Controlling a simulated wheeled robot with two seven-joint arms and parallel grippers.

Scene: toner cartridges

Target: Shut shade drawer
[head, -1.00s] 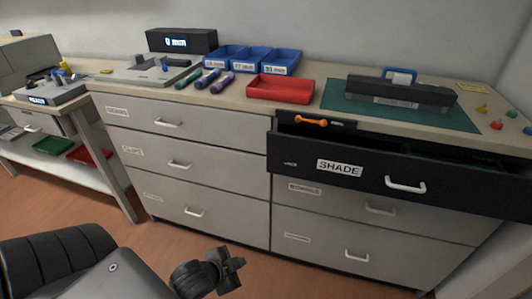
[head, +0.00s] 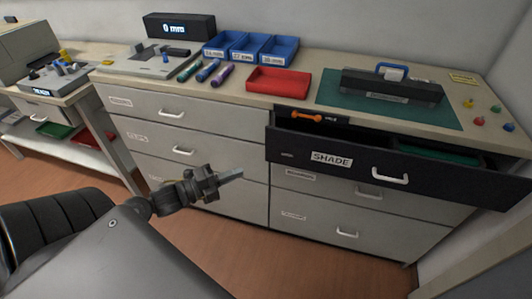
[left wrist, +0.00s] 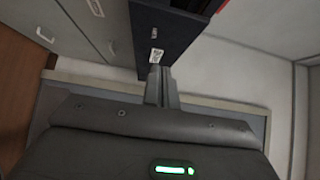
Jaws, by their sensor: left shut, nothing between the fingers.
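The dark shade drawer (head: 345,167) stands pulled out from the top right of the grey cabinet. Its front carries a white SHADE label and a pale handle (head: 390,174). Inside it show an orange tool (head: 305,115) and a green-lined part at the right. My left gripper (head: 232,175) is shut and empty, in front of the cabinet and left of the drawer front, apart from it in the head view. In the left wrist view the shut fingers (left wrist: 161,86) point toward the dark drawer front (left wrist: 165,35); I cannot tell if they touch. My right gripper is not in view.
On the worktop are a red tray (head: 279,80), several blue bins (head: 250,48), and a black cartridge (head: 392,86) on a green mat (head: 335,95). Closed grey drawers (head: 165,148) lie left of and below the open one. The floor in front is clear.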

